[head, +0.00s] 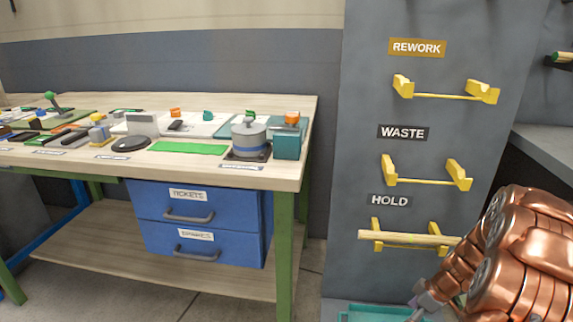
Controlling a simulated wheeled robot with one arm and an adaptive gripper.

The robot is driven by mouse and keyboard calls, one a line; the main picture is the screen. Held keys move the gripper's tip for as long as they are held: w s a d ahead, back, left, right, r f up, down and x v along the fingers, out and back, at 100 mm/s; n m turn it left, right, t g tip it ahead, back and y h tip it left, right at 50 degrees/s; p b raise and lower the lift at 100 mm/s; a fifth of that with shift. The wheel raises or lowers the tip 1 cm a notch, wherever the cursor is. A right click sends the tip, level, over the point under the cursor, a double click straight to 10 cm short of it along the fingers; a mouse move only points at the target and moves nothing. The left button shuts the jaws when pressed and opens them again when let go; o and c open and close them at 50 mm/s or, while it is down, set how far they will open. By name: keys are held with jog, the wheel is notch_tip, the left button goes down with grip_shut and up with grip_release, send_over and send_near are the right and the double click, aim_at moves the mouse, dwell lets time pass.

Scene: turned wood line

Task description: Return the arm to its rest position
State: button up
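My copper-coloured arm (520,260) comes in from the lower right in the head view. What seems to be my gripper (424,298) is a small grey part at the bottom edge, below the HOLD rack. It is partly cut off and partly hidden by the arm, so its fingers cannot be made out. A pale wooden rod (400,238) lies level across the yellow HOLD rack (377,225). The rod's right end is close to the arm in the picture. I cannot tell whether they touch.
On the grey panel, the REWORK rack (445,96) and WASTE rack (425,182) are empty. A teal tray (372,314) is at the bottom edge. At left, a workbench (290,180) carries a grey pot (249,138), several small items and blue drawers (190,225) underneath.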

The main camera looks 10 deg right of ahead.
jog(key=s+a+r+m+g+p, duration=0.15)
jog(key=a+r+p, duration=0.4)
jog(key=r, duration=0.55)
jog(key=s+a+r+m+p, duration=0.1)
jog(key=s+a+r+p, duration=0.2)
jog(key=a+r+p, duration=0.5)
jog(key=s+a+r+m+g+p, duration=0.15)
jog(key=a+r, duration=0.35)
jog(key=r, duration=0.8)
jog(key=s+a+r+m+h+p, duration=0.2)
jog(key=s+a+r+p, duration=0.1)
jog(key=s+r+p, duration=0.4)
jog(key=s+a+r+m+h+p, duration=0.2)
jog(key=s+a+r+p, duration=0.1)
jog(key=s+r+p, duration=0.5)
jog(key=s+r, duration=0.3)
jog(key=r, duration=0.3)
jog(key=shift+s+a+r+g, duration=0.3)
jog(key=shift+a, duration=0.1)
jog(key=shift+c, duration=0.3)
